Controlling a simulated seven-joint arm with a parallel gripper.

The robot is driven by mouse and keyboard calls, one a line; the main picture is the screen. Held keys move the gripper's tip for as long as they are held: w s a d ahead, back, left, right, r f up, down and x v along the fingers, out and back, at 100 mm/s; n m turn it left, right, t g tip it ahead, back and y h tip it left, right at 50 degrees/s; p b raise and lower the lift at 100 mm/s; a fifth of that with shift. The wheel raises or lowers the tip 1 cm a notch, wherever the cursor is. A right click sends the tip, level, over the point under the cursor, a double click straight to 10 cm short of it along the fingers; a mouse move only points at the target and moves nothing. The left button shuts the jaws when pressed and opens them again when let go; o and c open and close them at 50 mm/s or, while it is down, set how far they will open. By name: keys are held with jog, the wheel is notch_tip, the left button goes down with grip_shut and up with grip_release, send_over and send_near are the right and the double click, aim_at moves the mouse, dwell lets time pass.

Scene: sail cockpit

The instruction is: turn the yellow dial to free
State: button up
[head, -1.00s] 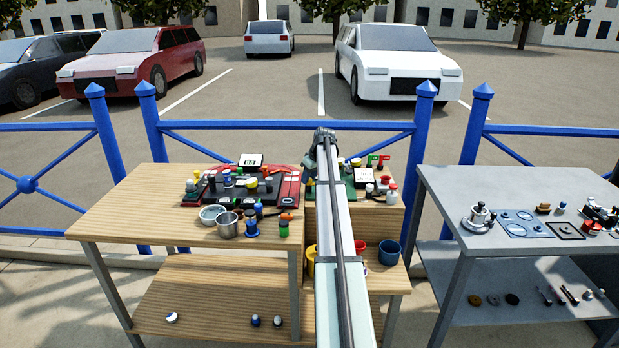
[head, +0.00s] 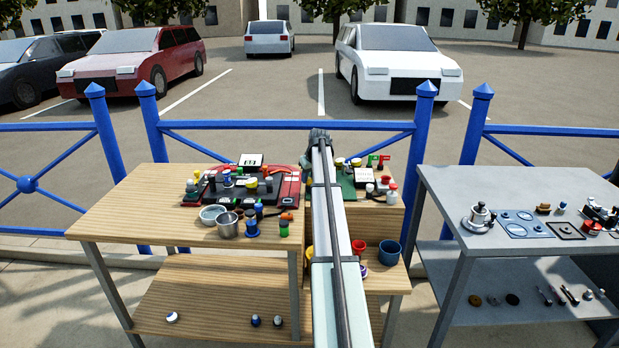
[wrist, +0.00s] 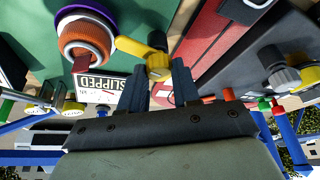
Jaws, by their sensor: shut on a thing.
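A white label reading "SLIPPED" (wrist: 103,84) lies beside the dial, partly behind a finger. Where the dial points cannot be read. In the head view my arm covers much of the green board (head: 347,188), and my fingertips are hidden.
A red panel (wrist: 212,40) and a grey block with a dark knob (wrist: 282,70) lie on the other side. In the head view, a metal cup (head: 228,227) stands on the wooden table's front.

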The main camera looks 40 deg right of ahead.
jog(key=m, duration=0.2)
jog(key=m+h, duration=0.1)
jog(key=m, duration=0.1)
jog(key=shift+a+m+g+h, duration=0.15)
jog(key=shift+m+g+h, duration=0.15)
jog(key=shift+w+m+g+h, duration=0.1)
jog(key=shift+m+g+h, duration=0.5)
jog(key=shift+m, duration=1.4)
jog(key=o, duration=1)
jog(key=shift+o, duration=0.2)
jog(key=shift+r, duration=0.1)
jog(key=v, duration=1.3)
jog(key=shift+r, duration=0.3)
